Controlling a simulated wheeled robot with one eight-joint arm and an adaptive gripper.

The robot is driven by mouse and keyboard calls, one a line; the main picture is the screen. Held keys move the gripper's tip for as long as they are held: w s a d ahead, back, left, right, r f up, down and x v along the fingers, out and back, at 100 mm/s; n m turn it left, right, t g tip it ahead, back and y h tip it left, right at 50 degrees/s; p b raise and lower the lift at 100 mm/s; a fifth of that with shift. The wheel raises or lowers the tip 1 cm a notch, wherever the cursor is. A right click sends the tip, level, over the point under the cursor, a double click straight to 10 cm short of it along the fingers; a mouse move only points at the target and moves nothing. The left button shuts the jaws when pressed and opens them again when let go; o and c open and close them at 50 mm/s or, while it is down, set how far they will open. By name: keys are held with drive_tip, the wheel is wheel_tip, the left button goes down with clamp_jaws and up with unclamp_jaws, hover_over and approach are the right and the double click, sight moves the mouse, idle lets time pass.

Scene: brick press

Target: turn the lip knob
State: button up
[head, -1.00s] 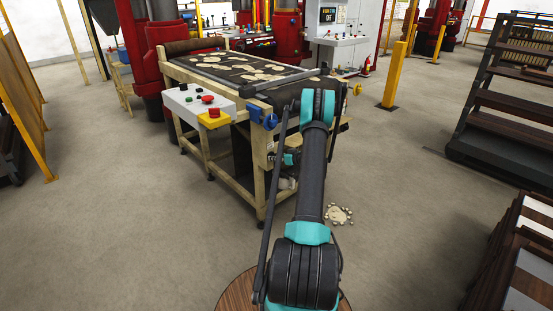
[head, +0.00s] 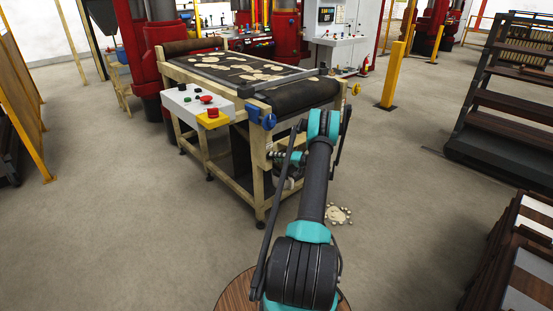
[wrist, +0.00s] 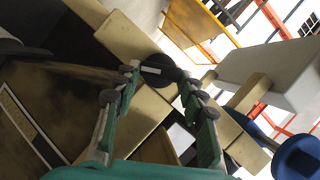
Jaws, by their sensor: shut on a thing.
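The lip knob (wrist: 154,68) is a dark round knob with a white bar across it, on the pale wooden frame of the belt table, in the wrist view. My gripper (wrist: 160,80) has one finger on each side of the knob and is shut on it. In the head view my gripper (head: 277,156) is at the near end of the table, below the blue handwheel. The knob itself is too small to make out there.
A blue handwheel (head: 268,121) sits on the table's corner, also close on the right in the wrist view (wrist: 299,158). A white button box (head: 190,103) juts out left. Pale crumbs (head: 338,214) lie on the floor.

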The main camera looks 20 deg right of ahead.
drive_tip(key=m, duration=0.1)
drive_tip(key=m+y, duration=0.1)
drive_tip(key=m, duration=0.1)
drive_tip(key=m+t, duration=0.1)
drive_tip(key=shift+d+f+m+y, duration=0.15)
drive_tip(key=shift+f+m+y, duration=0.2)
drive_tip(key=shift+m+y, duration=0.05)
idle(0.5)
drive_tip(key=o, duration=1.2)
drive_tip(key=shift+c, duration=0.2)
drive_tip(key=v, duration=1.2)
drive_tip(key=shift+f, duration=0.15)
